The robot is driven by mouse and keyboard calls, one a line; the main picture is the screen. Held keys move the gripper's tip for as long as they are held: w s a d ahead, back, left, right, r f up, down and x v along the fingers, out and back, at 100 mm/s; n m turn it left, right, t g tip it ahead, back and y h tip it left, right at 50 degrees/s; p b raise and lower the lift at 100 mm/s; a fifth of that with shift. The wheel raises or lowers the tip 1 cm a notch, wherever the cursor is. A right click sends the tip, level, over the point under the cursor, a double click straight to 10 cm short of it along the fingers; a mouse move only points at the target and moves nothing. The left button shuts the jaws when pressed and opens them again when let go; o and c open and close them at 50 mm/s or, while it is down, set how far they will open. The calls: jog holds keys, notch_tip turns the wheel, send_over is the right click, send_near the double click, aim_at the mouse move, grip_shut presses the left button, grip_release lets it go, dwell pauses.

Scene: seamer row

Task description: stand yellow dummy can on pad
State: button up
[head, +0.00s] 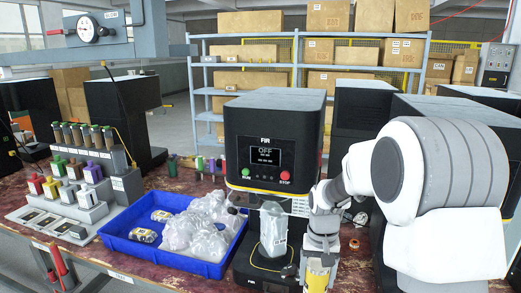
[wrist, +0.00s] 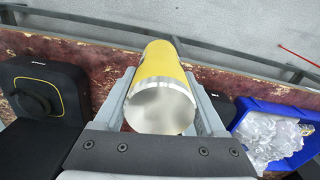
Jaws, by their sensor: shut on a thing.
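My gripper (head: 318,262) is shut on the yellow dummy can (head: 317,279). In the wrist view the can (wrist: 161,82) lies between both fingers, its bare silver end facing the camera and its yellow side pointing away. In the head view it hangs below the gripper, to the right of the pad (head: 262,275), a dark plate with a yellow ring under the FIR machine (head: 275,140). A pale clear-wrapped object (head: 273,232) shows over the pad; whether it rests there I cannot tell. The can's lower end is cut off in the head view.
A blue tray (head: 208,268) holding clear bags stands left of the pad; it also shows in the wrist view (wrist: 240,125). A black base with a round yellow-ringed top (wrist: 40,98) lies left of the can there. Sample blocks (head: 95,175) stand farther left. Another black machine is at right.

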jog(key=s+f+n, duration=0.1)
jog(key=s+f, duration=0.3)
jog(key=f, duration=0.3)
jog(key=shift+s+f+n, duration=0.15)
jog(key=shift+n, duration=0.25)
